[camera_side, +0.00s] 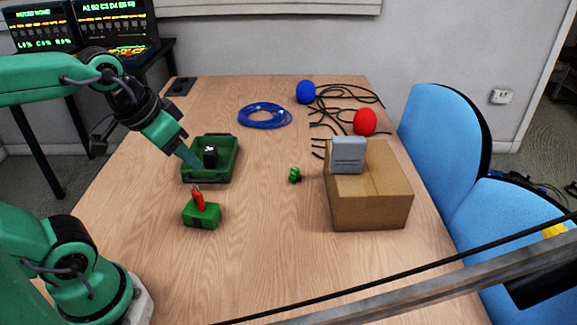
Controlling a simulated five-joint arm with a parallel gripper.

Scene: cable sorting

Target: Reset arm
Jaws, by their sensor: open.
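My green arm reaches in from the left. My gripper (189,158) is open and points down at the left edge of a green tray (225,172). A small black object with a white mark (210,156) sits in the tray, to the right of the fingertips. I cannot tell whether the fingers touch the tray. A blue coiled cable (265,115) lies at the back middle of the table. Several black cables (330,98) lie loose at the back right.
A green block (203,217) with a red piece on top stands in front of the tray. A small green piece (295,175) lies mid-table. A cardboard box (370,205) carries a grey case (347,155). A blue ball (305,92) and a red ball (365,122) are behind.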

